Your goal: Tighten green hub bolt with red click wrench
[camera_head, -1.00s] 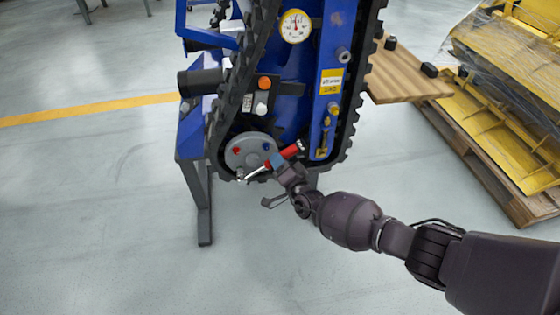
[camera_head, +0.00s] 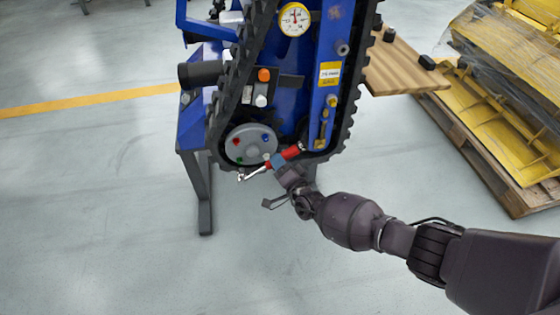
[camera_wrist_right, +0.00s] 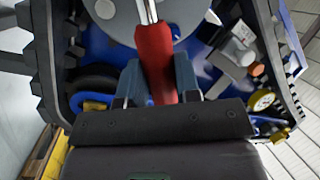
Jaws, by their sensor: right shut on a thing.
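The red click wrench (camera_head: 291,152) has a red handle and a silver shaft whose head is at lower left. My right gripper (camera_head: 279,161) is shut on its handle; in the right wrist view the fingers (camera_wrist_right: 159,78) flank the red handle (camera_wrist_right: 153,45). The grey round hub (camera_head: 251,147) is at the bottom of the tracked carrier. It carries a red bolt, a blue bolt and the green hub bolt (camera_head: 239,161) at lower left. The wrench head lies just below the green bolt and looks apart from it; depth is unclear. My left gripper is out of view.
A black rubber track (camera_head: 345,110) runs around the blue carrier. A pressure gauge (camera_head: 295,19) and an orange knob (camera_head: 264,74) sit above the hub. A wooden board (camera_head: 405,72) and a loaded pallet (camera_head: 520,200) are at right. The floor at lower left is clear.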

